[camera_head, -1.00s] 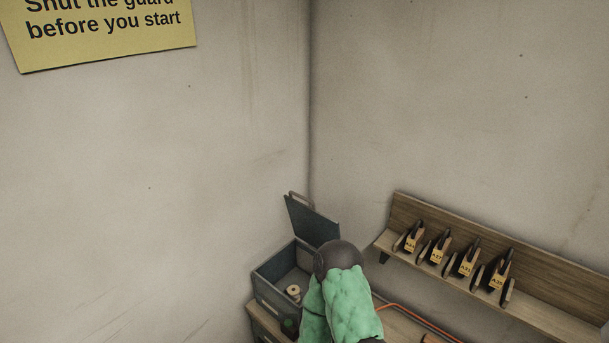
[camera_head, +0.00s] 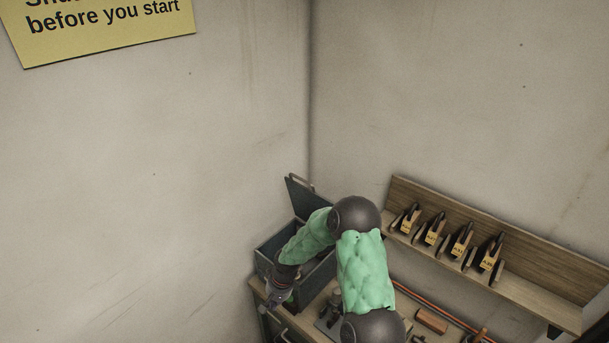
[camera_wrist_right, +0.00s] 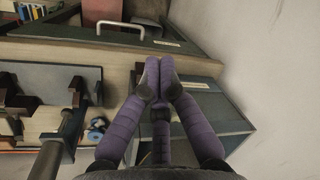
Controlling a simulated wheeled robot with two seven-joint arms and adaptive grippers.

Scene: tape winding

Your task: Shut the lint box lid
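The lint box (camera_head: 318,270) is a dark blue-grey box on the bench against the left wall. Its lid (camera_head: 299,198) stands up, open, at the back, with a handle on its top edge. My right arm crosses in front of the box and hides much of its inside. My right gripper (camera_head: 277,296) is low at the box's front left. In the right wrist view, its purple fingers (camera_wrist_right: 160,68) meet at the tips with nothing seen between them, over the dark labelled box (camera_wrist_right: 232,122). My left gripper is not in view.
A wooden shelf (camera_head: 540,288) on the right holds several labelled spools. A dark bench fixture (camera_head: 330,312) stands right of the box. A brick-coloured block (camera_head: 432,320) lies further right. A drawer handle (camera_wrist_right: 120,27) shows on the bench front. The wall is close beside the box.

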